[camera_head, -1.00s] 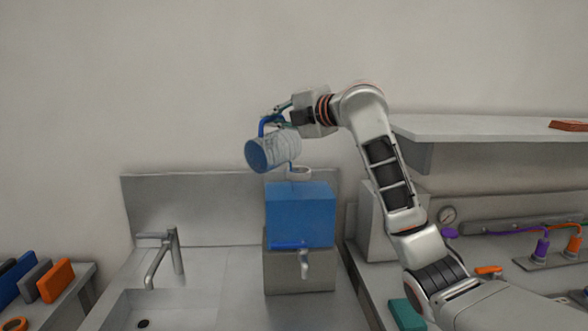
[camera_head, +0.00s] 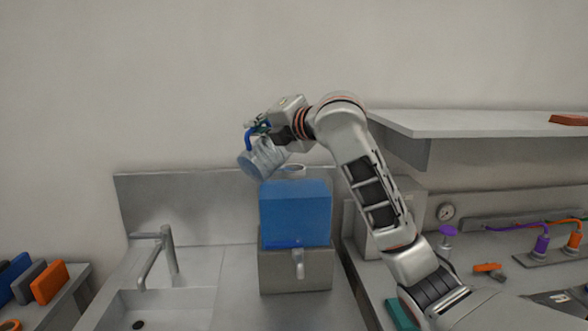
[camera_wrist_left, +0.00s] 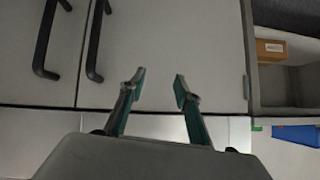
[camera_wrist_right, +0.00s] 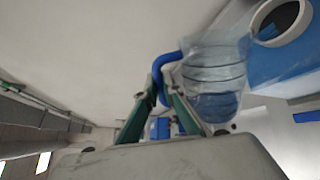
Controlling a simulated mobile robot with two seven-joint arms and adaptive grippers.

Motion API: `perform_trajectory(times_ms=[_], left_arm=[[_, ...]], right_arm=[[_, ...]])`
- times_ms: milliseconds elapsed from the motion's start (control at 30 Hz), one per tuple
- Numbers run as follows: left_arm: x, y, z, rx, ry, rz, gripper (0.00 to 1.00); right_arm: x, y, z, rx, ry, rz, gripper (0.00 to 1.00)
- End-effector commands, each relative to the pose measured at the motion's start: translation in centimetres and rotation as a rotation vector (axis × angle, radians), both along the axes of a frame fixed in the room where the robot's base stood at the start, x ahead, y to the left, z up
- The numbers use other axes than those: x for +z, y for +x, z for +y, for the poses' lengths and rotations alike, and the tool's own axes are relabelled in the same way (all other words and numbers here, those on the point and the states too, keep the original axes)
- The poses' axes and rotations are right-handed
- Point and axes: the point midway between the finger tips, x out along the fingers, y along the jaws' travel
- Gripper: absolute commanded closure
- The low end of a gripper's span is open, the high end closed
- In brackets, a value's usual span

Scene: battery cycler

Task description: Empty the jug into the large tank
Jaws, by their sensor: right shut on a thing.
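The jug (camera_head: 265,157) is clear and ribbed with a blue handle. It is tilted in the air above and left of the large tank's top. My right gripper (camera_head: 262,127) is shut on the blue handle. In the right wrist view the jug (camera_wrist_right: 215,62) has blue in its lower part; how much liquid it holds is unclear. The large tank (camera_head: 295,213) is a blue box on a grey stand, with a round opening (camera_head: 290,170) on top and a tap (camera_head: 299,262) in front. My left gripper (camera_wrist_left: 160,85) is open and empty before white cabinet doors.
A sink (camera_head: 150,308) with a faucet (camera_head: 168,250) lies left of the tank. A wall shelf (camera_head: 480,124) is at the right, above a bench with a gauge (camera_head: 446,211) and coloured connectors (camera_head: 541,244). The wall space above the sink is free.

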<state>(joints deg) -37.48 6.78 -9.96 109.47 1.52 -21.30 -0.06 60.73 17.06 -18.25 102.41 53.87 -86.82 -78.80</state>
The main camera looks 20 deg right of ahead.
Motion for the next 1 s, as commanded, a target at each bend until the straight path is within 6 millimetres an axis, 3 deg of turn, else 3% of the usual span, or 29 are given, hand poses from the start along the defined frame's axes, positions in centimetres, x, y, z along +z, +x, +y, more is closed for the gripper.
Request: perform_trajectory(times_ms=[367,667,1000], left_arm=[[-0.1,0.1,0.1,0.003,-0.001,-0.001,0.67],[-0.3,0.1,0.2,0.002,0.002,-0.001,0.67],[-0.7,0.1,0.2,-0.005,0.005,-0.004,0.67]], right_arm=[[-0.4,-1.2,2.4,0.003,-0.306,-0.146,1.00],[-1.5,-2.6,5.5,0.008,-0.566,-0.269,1.00],[-4.5,-3.9,8.1,0.009,-0.835,-0.392,1.00]])
